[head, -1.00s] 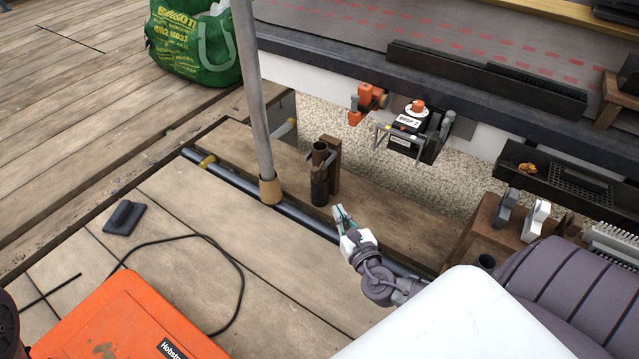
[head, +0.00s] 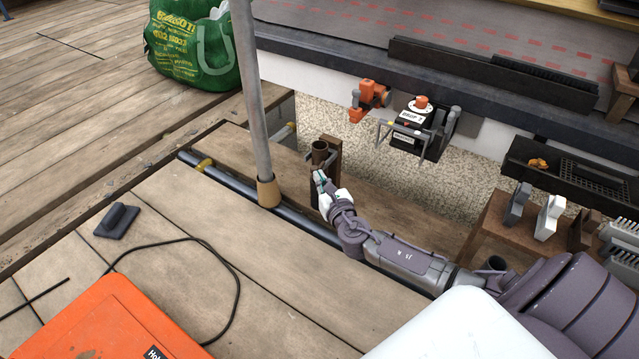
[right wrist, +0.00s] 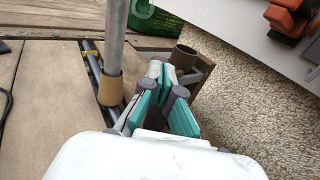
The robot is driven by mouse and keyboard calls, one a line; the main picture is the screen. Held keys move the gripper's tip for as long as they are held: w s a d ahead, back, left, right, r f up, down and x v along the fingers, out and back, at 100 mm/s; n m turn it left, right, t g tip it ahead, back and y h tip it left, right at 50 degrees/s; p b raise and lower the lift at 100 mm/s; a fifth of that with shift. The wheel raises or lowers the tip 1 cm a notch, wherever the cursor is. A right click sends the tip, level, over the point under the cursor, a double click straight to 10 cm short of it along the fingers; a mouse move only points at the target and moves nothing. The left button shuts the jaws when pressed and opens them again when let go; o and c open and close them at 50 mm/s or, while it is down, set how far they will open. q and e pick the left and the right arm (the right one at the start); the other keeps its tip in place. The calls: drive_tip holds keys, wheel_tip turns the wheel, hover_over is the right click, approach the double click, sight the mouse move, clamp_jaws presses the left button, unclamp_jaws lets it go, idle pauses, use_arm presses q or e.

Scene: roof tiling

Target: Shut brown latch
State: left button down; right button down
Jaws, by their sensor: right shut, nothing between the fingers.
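The brown latch (head: 320,152) is a rusty upright tube with a grey metal piece around it, fixed beside a brown post on the plank. It also shows in the right wrist view (right wrist: 185,56). I cannot tell from these frames how far the latch is open or shut. My right gripper (head: 320,181) is shut and empty, right in front of the tube's lower part, which it partly hides. In the right wrist view its teal-padded fingers (right wrist: 166,84) reach close to the tube; I cannot tell whether they touch it. My left gripper is out of view.
A grey pole in a tan socket (head: 267,190) stands just left of the latch. An orange case (head: 110,320) and black cable lie at the front left. A green bag (head: 190,45) stands at the back.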

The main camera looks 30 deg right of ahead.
drive_tip(key=shift+w+d, duration=0.1)
drive_tip(key=shift+w, duration=0.35)
